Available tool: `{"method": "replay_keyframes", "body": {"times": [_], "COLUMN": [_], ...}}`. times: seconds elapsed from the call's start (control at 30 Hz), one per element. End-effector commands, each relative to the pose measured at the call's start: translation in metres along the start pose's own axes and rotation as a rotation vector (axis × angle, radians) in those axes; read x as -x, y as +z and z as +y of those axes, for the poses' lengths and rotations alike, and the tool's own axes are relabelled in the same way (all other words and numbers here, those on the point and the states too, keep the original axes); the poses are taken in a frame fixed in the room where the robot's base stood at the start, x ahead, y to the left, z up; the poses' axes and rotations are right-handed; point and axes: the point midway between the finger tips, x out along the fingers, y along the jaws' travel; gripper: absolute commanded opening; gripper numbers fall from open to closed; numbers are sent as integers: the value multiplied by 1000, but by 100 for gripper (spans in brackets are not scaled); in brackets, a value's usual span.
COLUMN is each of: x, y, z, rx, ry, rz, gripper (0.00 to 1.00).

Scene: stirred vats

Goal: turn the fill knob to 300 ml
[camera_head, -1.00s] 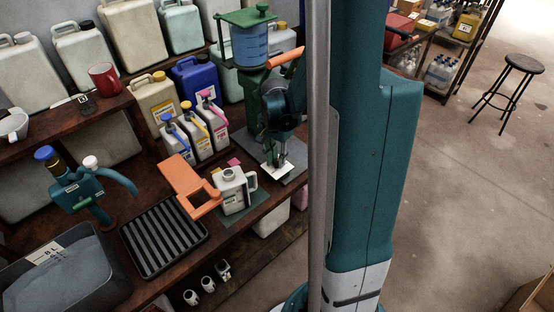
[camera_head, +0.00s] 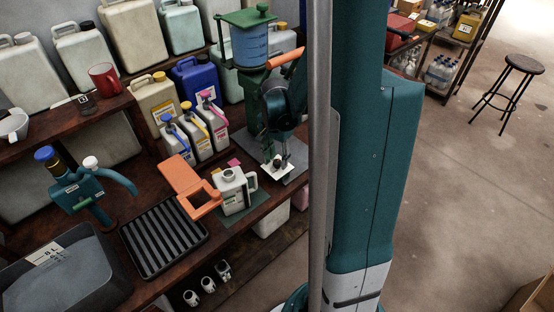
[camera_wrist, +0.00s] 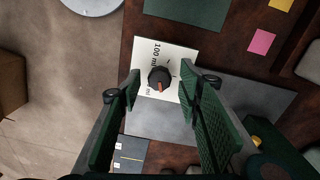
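The fill knob (camera_wrist: 158,79) is a dark round knob with an orange pointer mark, seen in the wrist view. It sits on a white dial plate (camera_wrist: 178,54), where "100 ml" and part of another "ml" label are readable. The pointer mark faces the lower side of that view; which label it meets I cannot tell. My gripper (camera_wrist: 161,86) is open, its green fingers to the left and right of the knob with gaps between. In the head view, the knob (camera_head: 277,162) and plate (camera_head: 268,173) are below my gripper (camera_head: 284,153), at the green dispenser's base.
The green dispenser with a blue liquid tank (camera_head: 249,46) stands behind the plate. A white jug (camera_head: 232,193) and an orange holder (camera_head: 184,178) are left of it. Several small bottles (camera_head: 196,130) stand behind. Open floor (camera_head: 460,180) lies to the right.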

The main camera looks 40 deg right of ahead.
Motion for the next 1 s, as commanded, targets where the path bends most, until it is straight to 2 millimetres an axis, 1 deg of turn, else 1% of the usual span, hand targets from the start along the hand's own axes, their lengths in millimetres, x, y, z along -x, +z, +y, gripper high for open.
{"method": "replay_keyframes", "body": {"times": [0.17, 0.37, 1.0], "x": [8, 26, 101], "y": [0, 0, 0], "z": [0, 0, 0], "rx": [0, 0, 0], "ry": [0, 0, 0], "rz": [0, 0, 0], "gripper": [35, 35, 35]}}
